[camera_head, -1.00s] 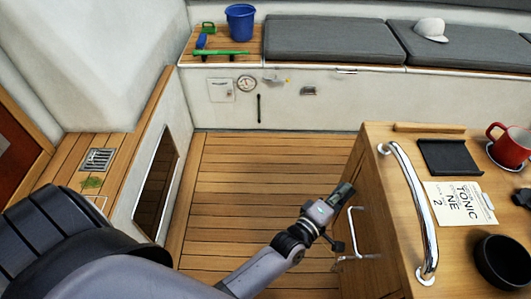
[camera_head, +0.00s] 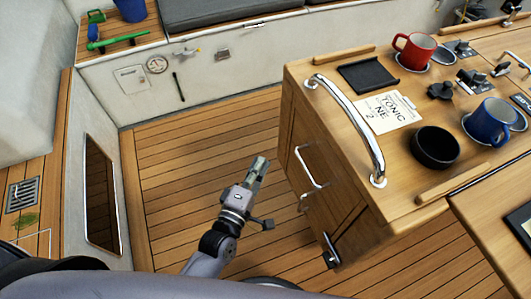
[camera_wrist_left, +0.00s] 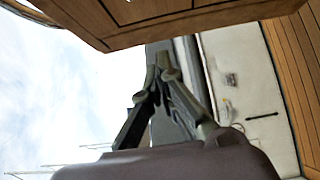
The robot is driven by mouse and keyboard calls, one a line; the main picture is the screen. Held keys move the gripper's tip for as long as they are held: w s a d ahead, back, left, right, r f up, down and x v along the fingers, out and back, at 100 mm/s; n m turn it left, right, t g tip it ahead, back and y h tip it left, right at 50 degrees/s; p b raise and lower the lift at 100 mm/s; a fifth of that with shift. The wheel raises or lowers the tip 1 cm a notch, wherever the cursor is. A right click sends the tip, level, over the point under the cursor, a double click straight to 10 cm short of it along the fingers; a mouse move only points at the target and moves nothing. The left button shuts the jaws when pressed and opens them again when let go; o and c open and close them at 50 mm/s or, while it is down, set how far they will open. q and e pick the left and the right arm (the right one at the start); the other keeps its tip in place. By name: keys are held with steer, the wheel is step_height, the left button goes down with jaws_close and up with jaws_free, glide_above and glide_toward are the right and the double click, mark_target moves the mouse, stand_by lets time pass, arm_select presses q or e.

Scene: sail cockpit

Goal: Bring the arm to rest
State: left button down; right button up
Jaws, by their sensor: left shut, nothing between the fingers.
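My left gripper (camera_head: 259,165) is shut and empty in the head view. It hangs over the slatted wooden floor (camera_head: 190,150), left of the wooden cabinet (camera_head: 325,155), and is apart from it. My left arm comes up from the bottom of the head view. In the left wrist view the two fingers of the gripper (camera_wrist_left: 162,62) meet at their tips with nothing between them. My right gripper is not in view.
The cabinet carries a chrome grab rail (camera_head: 352,125), a red mug (camera_head: 414,50), a blue mug (camera_head: 490,122), a black bowl (camera_head: 435,147) and a card (camera_head: 388,111). Metal handles (camera_head: 309,168) stick out from its side near my gripper. The floor to the left is clear.

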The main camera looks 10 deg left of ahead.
arm_select(q)
steer(key=shift+s, duration=0.4)
steer(key=s+a+f+m+g, duration=0.2)
steer(key=s+f+m+g, duration=0.1)
steer(key=f, duration=0.6)
steer(key=s+a+f+m+g+y, duration=0.1)
steer(key=s+f+m+g, duration=0.15)
steer(key=f, duration=0.75)
steer(key=s+a+f+m+g, duration=0.2)
steer(key=s+f+m, duration=0.15)
steer(key=f, duration=0.55)
steer(key=s+a+f+m+g+y, duration=0.1)
steer(key=s+a+f+m+g, duration=0.3)
steer(key=s+f, duration=0.4)
steer(key=s+a+f+m+g+y, duration=0.2)
steer(key=s+a+f+m+g, duration=0.2)
steer(key=s, duration=1.4)
step_height(320, 180, down, 6)
steer(key=a+g, duration=0.1)
steer(key=a, duration=0.2)
steer(key=shift+r+y, duration=0.2)
steer(key=shift+y, duration=0.1)
